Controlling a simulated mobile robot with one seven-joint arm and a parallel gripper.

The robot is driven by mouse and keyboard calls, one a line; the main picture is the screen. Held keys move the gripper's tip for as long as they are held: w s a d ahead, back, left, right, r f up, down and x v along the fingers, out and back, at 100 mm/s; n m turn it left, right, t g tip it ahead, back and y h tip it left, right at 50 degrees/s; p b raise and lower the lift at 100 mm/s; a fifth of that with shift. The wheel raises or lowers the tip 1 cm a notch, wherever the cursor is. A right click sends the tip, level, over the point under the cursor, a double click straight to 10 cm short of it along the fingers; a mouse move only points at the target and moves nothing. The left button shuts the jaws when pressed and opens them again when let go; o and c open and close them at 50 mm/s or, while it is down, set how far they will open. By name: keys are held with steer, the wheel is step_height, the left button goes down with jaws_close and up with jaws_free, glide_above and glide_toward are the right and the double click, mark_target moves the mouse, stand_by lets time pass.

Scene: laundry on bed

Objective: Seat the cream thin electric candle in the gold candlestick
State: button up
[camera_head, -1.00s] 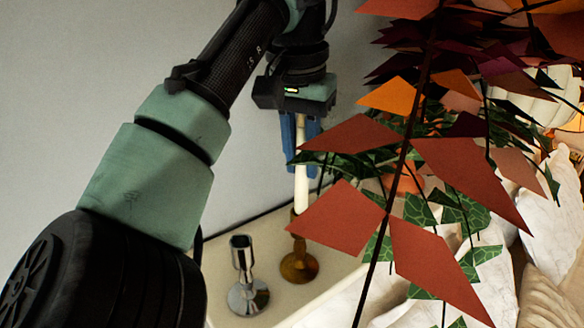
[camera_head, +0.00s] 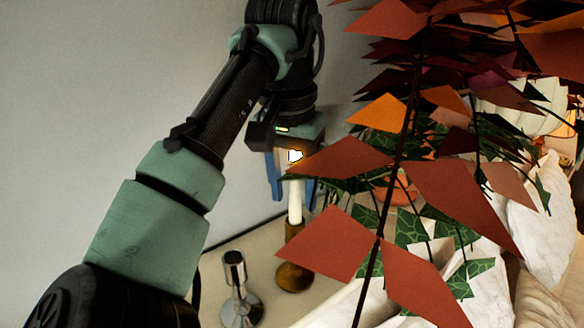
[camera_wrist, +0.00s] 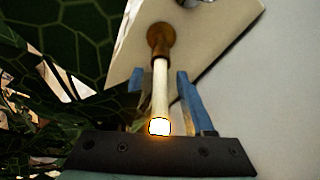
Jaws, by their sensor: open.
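The cream thin candle (camera_head: 295,203) stands about upright with its lower end at the top of the gold candlestick (camera_head: 294,276). Its glowing tip (camera_head: 295,156) shows just below my gripper's body. In the wrist view, the candle (camera_wrist: 160,88) runs in line from the gold candlestick (camera_wrist: 160,42) to its lit tip near the palm. My gripper (camera_head: 291,190) is open, with one blue finger on each side of the candle. In the wrist view, gaps show between my gripper's fingers (camera_wrist: 158,78) and the candle. Leaves partly cover the right finger in the head view.
A silver candlestick (camera_head: 240,290) stands left of the gold one on the pale tabletop (camera_head: 262,243). Red and orange leaves (camera_head: 400,180) of a plant hang close on the right, in front of my gripper. A wall is behind.

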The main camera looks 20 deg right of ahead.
step_height(320, 180, up, 12)
steer(key=s, duration=0.1)
steer(key=shift+s+a+b, duration=0.15)
steer(key=shift+a+b, duration=0.2)
steer(key=shift+a, duration=0.1)
steer(key=w+d+f+m+t+h, duration=0.2)
steer(key=w+d+f+t, duration=0.15)
steer(key=d, duration=0.55)
steer(key=d+r+m+t+h, duration=0.2)
steer(key=d+r+t+h, duration=0.3)
steer(key=d, duration=0.3)
steer(key=s+a+r+n+t+h, duration=0.3)
steer(key=s+a+r+t+h, duration=0.1)
steer(key=a+r+t, duration=0.5)
steer(key=s+a+r+n+t+y, duration=0.2)
steer(key=s+a+n+t+y, duration=0.2)
steer(key=a, duration=0.5)
steer(key=s+a+r+n+t+y, duration=0.3)
steer(key=s+a+n+t+y, duration=0.2)
steer(key=s+a+y, duration=0.3)
steer(key=shift+s+a, duration=0.6)
steer(key=shift+a, duration=0.55)
